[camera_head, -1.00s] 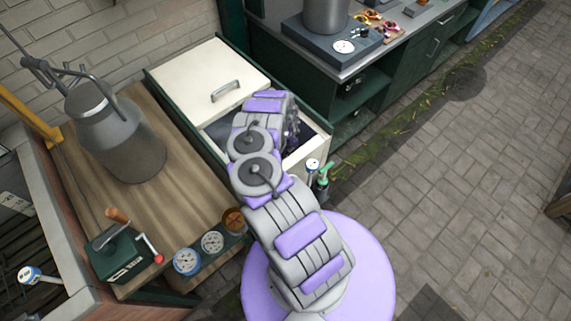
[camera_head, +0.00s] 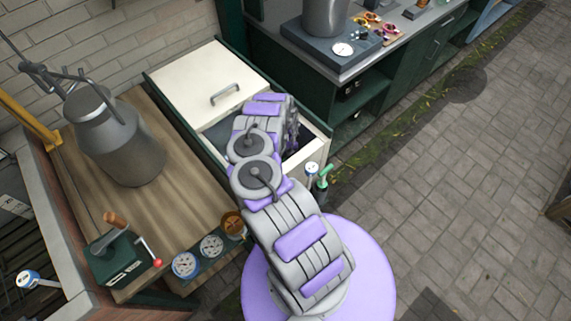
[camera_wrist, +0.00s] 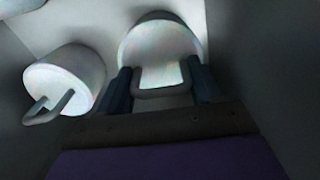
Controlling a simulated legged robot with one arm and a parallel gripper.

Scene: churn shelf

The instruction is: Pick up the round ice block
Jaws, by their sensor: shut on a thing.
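In the wrist view, a pale round block (camera_wrist: 160,40) with a bar handle is directly ahead of my gripper (camera_wrist: 160,88). The two dark fingers stand on either side of the handle and are shut on it. The block looks like the round ice block. A second pale, rounded block (camera_wrist: 66,77) with its own handle lies tilted to the left, apart from my fingers. In the head view my arm reaches into the open part of the white-lidded chest (camera_head: 322,143), and hides my gripper and the blocks.
Grey chest walls stand close on both sides in the wrist view. The white lid (camera_head: 205,85) covers the chest's far part. A milk can (camera_head: 125,145) and a crank box (camera_head: 122,252) stand on the wooden counter at left. Paved floor (camera_head: 450,200) is clear at right.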

